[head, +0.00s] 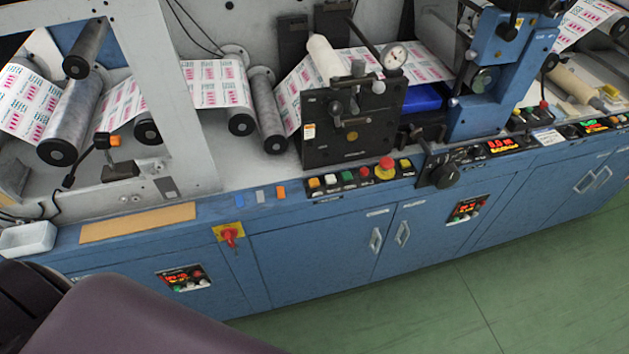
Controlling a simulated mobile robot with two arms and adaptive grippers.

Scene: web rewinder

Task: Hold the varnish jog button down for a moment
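A black button panel (338,193) runs along the front edge of the blue machine, below a black station (345,125) with a round gauge (394,55). On it, from left to right, are an orange button (314,183), a white button (330,180), a green button (347,176), small red buttons, a large red mushroom button (385,168) on a yellow base, and a yellow button (405,164). The labels are too small to read, so I cannot tell which is the varnish jog button. Neither of my grippers is in view, and nothing touches these buttons.
A red rotary switch (230,235) on a yellow plate and cabinet handles (376,240) are on the blue front. A black knob (445,175) sticks out right of the panel. More buttons and displays (503,146) are farther right. Green floor (480,290) in front is clear.

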